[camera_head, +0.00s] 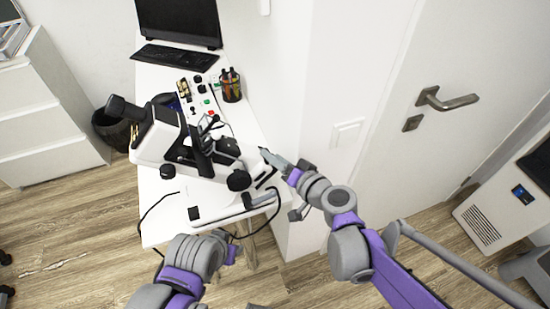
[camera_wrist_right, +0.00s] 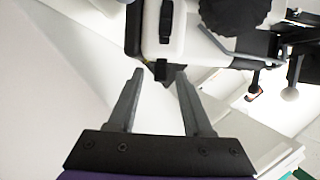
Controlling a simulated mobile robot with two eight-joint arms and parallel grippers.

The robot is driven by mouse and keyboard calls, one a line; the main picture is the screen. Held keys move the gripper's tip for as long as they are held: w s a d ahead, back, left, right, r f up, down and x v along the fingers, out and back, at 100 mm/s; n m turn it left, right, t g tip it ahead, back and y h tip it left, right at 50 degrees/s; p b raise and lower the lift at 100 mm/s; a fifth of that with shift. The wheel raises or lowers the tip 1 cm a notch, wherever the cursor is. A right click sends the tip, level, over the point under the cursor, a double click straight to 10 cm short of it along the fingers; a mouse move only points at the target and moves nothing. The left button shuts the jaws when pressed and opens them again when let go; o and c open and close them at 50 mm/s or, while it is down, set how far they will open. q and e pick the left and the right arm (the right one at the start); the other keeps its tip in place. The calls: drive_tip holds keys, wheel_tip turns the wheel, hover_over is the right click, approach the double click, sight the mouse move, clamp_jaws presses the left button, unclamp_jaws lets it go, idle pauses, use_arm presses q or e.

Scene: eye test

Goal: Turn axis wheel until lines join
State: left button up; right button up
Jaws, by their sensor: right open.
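A white and black optical instrument (camera_head: 158,137) with a black eyepiece (camera_head: 122,108) stands on the white table. A round black knob (camera_head: 238,181) is at its near right, and a smaller black knob (camera_head: 167,172) is at its near left. I cannot tell which is the axis wheel. My right gripper (camera_head: 266,154) is open and empty, to the right of the instrument. In the right wrist view, its fingers (camera_wrist_right: 160,73) are apart below the instrument's white housing (camera_wrist_right: 163,25); a dark ridged wheel (camera_wrist_right: 235,14) is up and right. No lines show. My left gripper is not visible.
A monitor (camera_head: 178,20) and keyboard (camera_head: 176,57) are at the table's far end. A holder with dark bottles (camera_head: 231,86) stands behind the instrument. A cable (camera_head: 277,205) hangs near the front. The wall (camera_head: 325,90) rises close to the table's right side.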

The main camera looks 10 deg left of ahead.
drive_tip(key=shift+a, duration=0.1)
clamp_jaws()
idle(0.4)
drive_tip(key=shift+s+f+m+t, duration=0.2)
drive_tip(key=shift+s+m+t, duration=0.2)
drive_tip(key=shift+t, duration=0.4)
drive_tip(key=shift+s+f+m+t+h, duration=0.15)
drive_tip(key=shift+s+m+t+h, duration=0.2)
drive_tip(key=shift+t, duration=0.35)
